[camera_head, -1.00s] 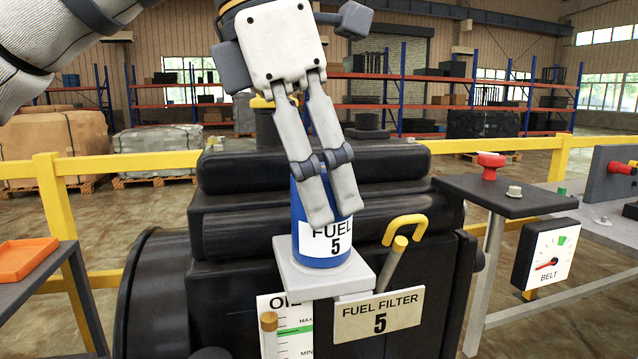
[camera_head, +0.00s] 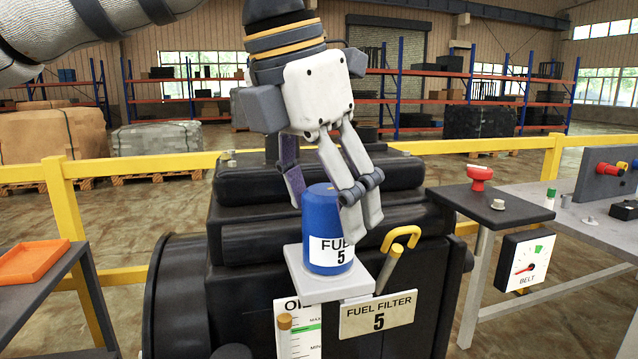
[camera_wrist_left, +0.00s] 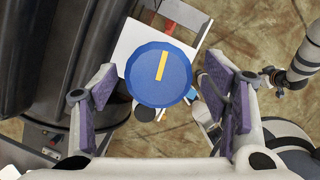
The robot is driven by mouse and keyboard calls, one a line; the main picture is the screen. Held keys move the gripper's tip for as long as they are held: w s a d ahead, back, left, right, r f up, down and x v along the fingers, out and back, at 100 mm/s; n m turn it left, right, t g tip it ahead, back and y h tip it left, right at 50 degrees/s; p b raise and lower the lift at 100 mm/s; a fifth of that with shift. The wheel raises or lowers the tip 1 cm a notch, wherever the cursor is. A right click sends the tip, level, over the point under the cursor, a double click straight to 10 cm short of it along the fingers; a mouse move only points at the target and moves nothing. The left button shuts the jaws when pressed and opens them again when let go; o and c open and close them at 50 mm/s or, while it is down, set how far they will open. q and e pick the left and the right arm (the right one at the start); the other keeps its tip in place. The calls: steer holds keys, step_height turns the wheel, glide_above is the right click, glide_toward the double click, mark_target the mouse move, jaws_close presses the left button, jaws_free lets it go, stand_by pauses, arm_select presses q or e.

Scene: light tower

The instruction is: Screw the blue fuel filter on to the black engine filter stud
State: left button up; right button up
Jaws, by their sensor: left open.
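The blue fuel filter (camera_head: 325,222), a cylinder labelled FUEL 5, stands upright on the pale grey bracket (camera_head: 322,291) at the front of the black engine. Whether it is seated on the stud cannot be told; the stud is hidden. In the left wrist view the filter's round blue top (camera_wrist_left: 158,74) with a yellow stripe lies between and just beyond the fingers. My left gripper (camera_head: 328,200) is open, with its fingers on either side of the filter's upper part, and a gap shows on both sides in the left wrist view (camera_wrist_left: 165,105). My right gripper is not clearly in view.
The FUEL FILTER 5 sign (camera_head: 378,314) hangs below the bracket, with a yellow-handled dipstick (camera_head: 396,250) beside it. An oil gauge (camera_head: 300,328) is at the lower front. An orange tray (camera_head: 30,262) is at left; a side table with a red knob (camera_head: 479,176) is at right.

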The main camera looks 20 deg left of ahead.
arm_select(q)
steer(key=shift+s+r+n, duration=0.1)
steer(key=shift+n, duration=0.2)
steer(key=shift+r+n+p, duration=0.15)
steer(key=shift+n+p, duration=0.25)
steer(key=shift+p, duration=0.1)
steer(key=shift+n+t+y, duration=0.3)
steer(key=shift+n+y, duration=0.1)
steer(key=shift+n, duration=0.5)
steer(key=n, duration=0.2)
steer(key=shift+d+f+n+y, duration=0.2)
steer(key=shift+f+n+y, duration=0.1)
steer(key=shift+y, duration=0.1)
steer(key=shift+n+y, duration=0.3)
steer(key=shift+n, duration=0.6)
steer(key=n, duration=0.3)
steer(key=shift+w+d+y, duration=0.15)
steer(key=shift+w+y, duration=0.05)
steer(key=shift+y, duration=0.2)
steer(key=n+g+y, duration=0.1)
steer(key=n, duration=0.4)
steer(key=shift+w, duration=0.1)
